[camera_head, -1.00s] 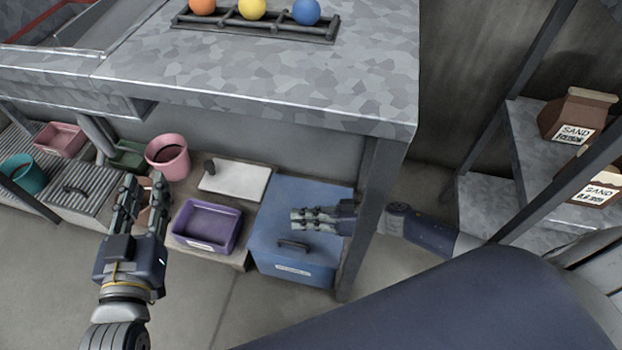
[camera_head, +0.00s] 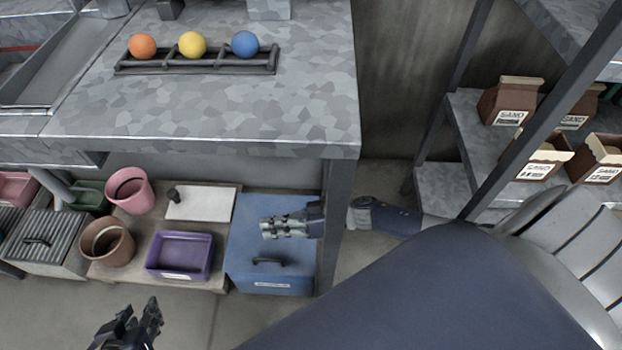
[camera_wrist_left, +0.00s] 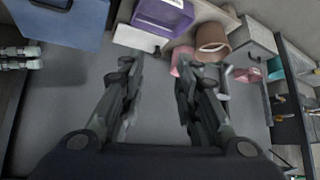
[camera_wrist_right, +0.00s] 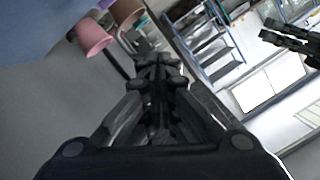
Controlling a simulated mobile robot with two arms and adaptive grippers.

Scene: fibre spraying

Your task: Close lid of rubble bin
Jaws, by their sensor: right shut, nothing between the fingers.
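A blue bin (camera_head: 272,272) with a flat blue lid, a dark handle and a white label stands on the floor under the bench. Its lid lies flat on top and looks shut; I cannot read the label. The bin also shows in the left wrist view (camera_wrist_left: 62,26). My right gripper (camera_head: 264,228) is shut and empty, over the blue lid behind the handle; I cannot tell whether it touches. My left gripper (camera_head: 152,304) is at the bottom left, in front of the low shelf. Its fingers stand apart and empty in the left wrist view (camera_wrist_left: 157,75).
Left of the blue bin are a purple tray (camera_head: 180,274), a white board (camera_head: 203,203), a brown pot (camera_head: 97,252), a pink pot (camera_head: 125,185) and a grey ribbed bin (camera_head: 45,255). The bench leg (camera_head: 330,230) stands close right of the blue bin. Front floor is clear.

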